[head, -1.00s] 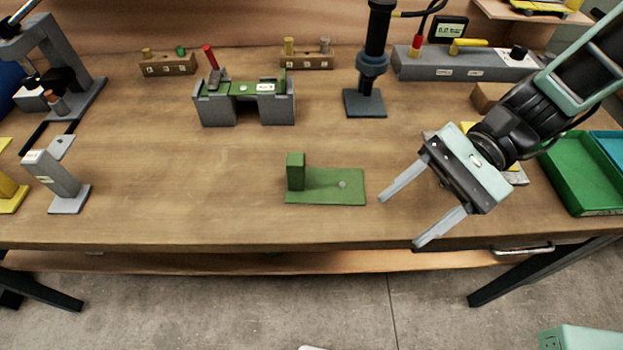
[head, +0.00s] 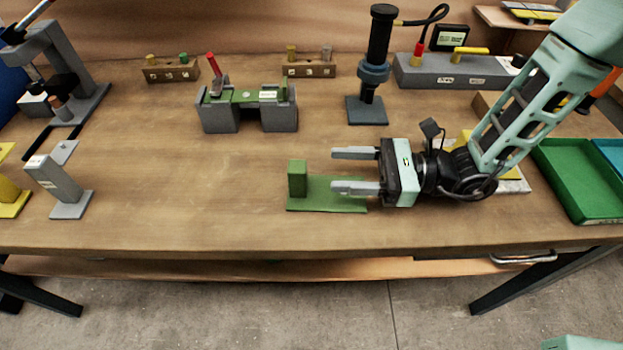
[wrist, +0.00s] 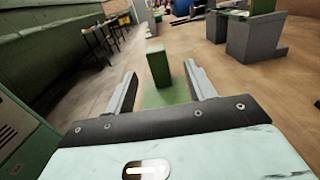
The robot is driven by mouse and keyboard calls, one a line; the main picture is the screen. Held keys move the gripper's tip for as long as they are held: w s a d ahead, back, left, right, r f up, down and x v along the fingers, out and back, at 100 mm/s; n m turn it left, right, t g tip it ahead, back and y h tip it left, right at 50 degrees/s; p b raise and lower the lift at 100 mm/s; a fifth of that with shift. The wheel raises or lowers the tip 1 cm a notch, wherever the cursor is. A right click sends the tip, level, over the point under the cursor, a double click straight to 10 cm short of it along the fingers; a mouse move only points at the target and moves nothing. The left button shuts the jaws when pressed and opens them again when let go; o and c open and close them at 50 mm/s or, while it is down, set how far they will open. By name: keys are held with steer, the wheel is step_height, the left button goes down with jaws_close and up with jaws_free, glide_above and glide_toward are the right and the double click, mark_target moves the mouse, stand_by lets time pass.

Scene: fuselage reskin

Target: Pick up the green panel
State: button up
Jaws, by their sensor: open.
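The green panel (head: 325,205) lies flat on the table near its front edge, with an upright green block (head: 297,178) at its left end. My gripper (head: 342,171) is open and points left, over the right part of the panel, with its fingertips short of the block. In the wrist view the green block (wrist: 158,66) stands upright ahead, between the two open fingers (wrist: 161,84) as seen from there. Part of the panel (wrist: 166,97) shows between the fingers.
A grey fixture (head: 221,117) with a green strip stands behind the panel to the left. A tool on a post (head: 367,110) stands further back. A green tray (head: 583,180) is at the right.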

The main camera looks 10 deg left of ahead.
mark_target(302, 166)
steer(key=shift+s+a, duration=0.25)
steer(key=shift+a, duration=1)
steer(key=a, duration=0.1)
steer(key=s+a+p, duration=0.1)
steer(key=a+p, duration=0.1)
steer(key=a, duration=0.1)
steer(key=shift+s+r, duration=0.15)
steer(key=shift+r, duration=0.15)
steer(key=shift+a+f, duration=0.1)
steer(key=shift+a, duration=0.35)
steer(key=c, duration=1.2)
